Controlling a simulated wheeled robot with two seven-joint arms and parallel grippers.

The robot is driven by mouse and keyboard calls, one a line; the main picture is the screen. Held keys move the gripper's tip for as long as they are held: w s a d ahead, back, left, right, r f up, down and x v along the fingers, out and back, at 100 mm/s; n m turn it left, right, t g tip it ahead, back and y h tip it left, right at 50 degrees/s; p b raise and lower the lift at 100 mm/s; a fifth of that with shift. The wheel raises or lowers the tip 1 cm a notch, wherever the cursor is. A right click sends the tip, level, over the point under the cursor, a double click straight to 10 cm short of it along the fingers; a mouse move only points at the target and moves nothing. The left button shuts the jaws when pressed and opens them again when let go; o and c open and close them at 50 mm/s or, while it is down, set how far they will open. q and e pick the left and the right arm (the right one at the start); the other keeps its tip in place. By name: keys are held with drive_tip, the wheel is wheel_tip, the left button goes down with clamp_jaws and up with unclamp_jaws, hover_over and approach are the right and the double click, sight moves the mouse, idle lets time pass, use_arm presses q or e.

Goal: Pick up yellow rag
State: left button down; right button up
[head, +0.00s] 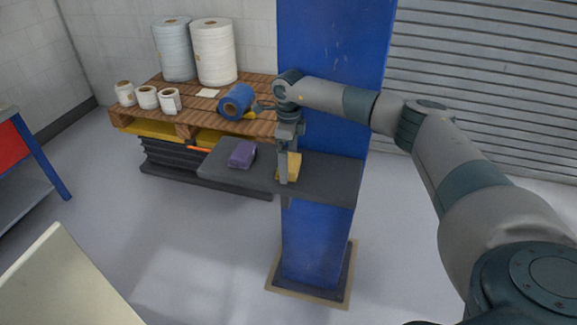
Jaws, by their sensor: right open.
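The yellow rag (294,168) lies on a dark grey shelf (325,180) fixed to the blue column. My right gripper (285,174) points straight down at the rag, with its fingers low near the shelf top. It is open, and its near finger covers part of the rag. I cannot tell whether the fingers touch the rag or stand around it. My left gripper is not in view.
A purple folded cloth (242,154) lies on the shelf to the left of the rag. The blue column (325,235) rises behind the shelf. A wooden pallet (195,122) with white rolls and a blue roll (236,102) stands at the back left. The front floor is clear.

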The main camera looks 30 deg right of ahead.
drive_tip(key=c, duration=1.1)
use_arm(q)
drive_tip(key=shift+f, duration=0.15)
use_arm(e)
drive_tip(key=shift+r, duration=0.15)
drive_tip(key=shift+r+b, duration=0.55)
drive_tip(key=shift+b, duration=0.05)
wheel_tip(320, 180, up, 2)
drive_tip(key=shift+r+b, duration=0.25)
drive_tip(key=shift+b, duration=0.55)
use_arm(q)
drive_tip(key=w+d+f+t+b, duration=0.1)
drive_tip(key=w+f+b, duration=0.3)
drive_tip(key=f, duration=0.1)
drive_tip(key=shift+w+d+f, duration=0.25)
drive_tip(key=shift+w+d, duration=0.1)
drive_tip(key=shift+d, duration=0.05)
use_arm(e)
drive_tip(key=s+d+r, duration=0.2)
drive_tip(key=d, duration=0.1)
drive_tip(key=s+d+r, duration=0.2)
drive_tip(key=s, duration=0.1)
drive_tip(key=s+d+r, duration=0.3)
drive_tip(key=shift+d, duration=0.3)
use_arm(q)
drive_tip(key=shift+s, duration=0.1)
